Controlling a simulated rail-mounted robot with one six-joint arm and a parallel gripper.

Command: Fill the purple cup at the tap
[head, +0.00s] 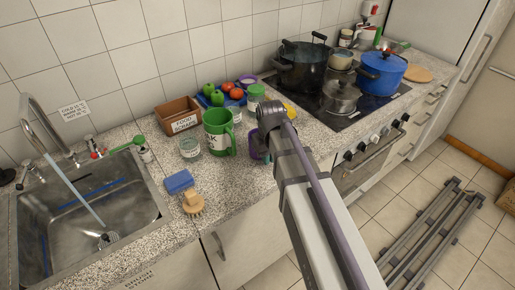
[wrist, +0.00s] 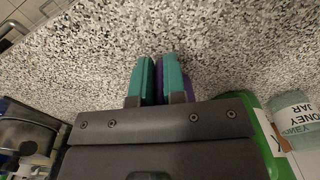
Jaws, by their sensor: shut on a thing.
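The purple cup (head: 255,147) stands at the counter, mostly hidden behind my gripper (head: 268,120) in the head view. In the wrist view, my gripper's teal fingers (wrist: 159,78) are shut on the purple cup (wrist: 158,88), of which only a thin strip shows between them. Whether the cup touches the counter cannot be told. The tap (head: 38,112) arches over the sink (head: 148,205) at the far left, well away from my gripper. A pale stream runs from its spout into the sink.
A blue sponge (head: 179,182) and a brush (head: 193,205) lie nearer the sink. A brown box (head: 177,114) stands behind. Pots, including a blue one (head: 382,72), occupy the hob at right.

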